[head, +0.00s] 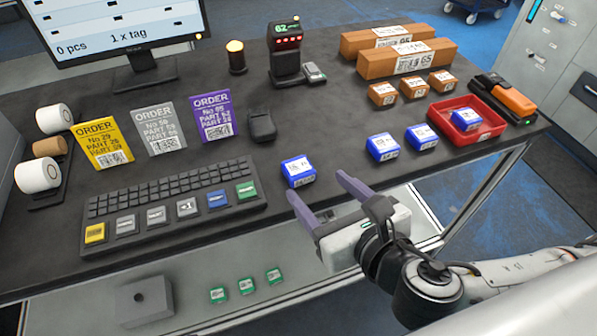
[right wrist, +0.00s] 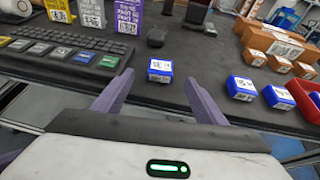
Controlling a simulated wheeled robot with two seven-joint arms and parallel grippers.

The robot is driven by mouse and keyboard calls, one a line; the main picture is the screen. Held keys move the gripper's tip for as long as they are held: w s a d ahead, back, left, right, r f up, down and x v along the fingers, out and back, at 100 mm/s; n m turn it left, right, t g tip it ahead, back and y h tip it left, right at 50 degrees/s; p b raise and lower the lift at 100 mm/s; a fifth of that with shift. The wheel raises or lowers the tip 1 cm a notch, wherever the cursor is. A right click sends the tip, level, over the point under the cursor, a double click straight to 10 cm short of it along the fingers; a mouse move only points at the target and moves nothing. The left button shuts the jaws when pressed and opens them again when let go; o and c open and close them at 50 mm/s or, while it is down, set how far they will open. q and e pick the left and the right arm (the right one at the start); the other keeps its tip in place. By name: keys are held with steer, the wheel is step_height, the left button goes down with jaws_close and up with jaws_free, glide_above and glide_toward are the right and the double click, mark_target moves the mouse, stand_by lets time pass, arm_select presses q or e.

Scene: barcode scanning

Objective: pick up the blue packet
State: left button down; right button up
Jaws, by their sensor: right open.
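A blue packet (head: 298,171) with a white label lies on the dark table, right of the keyboard. In the right wrist view this packet (right wrist: 160,70) lies ahead of the gap between the fingers. Two more blue packets (head: 382,146) (head: 421,137) lie further right, and another blue packet (head: 464,118) lies in the red tray (head: 437,117). My right gripper (head: 320,190) is open and empty at the table's front edge, close to the nearest blue packet but apart from it. It also shows in the right wrist view (right wrist: 158,88). My left gripper is out of view.
A keyboard (head: 165,195) lies to the left and a black mouse (head: 261,125) behind the packet. Order cards (head: 101,143) stand at the back left. Small brown boxes (head: 414,86) and long cartons (head: 407,60) sit at the back right. The table around the nearest packet is clear.

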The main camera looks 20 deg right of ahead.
mark_target(301, 171)
steer(key=b+x, duration=0.3)
steer(key=x, duration=0.1)
steer(key=shift+f, duration=0.2)
steer(key=shift+x, duration=2.6)
steer(key=shift+d+f, duration=0.1)
steer(key=c, duration=1.2)
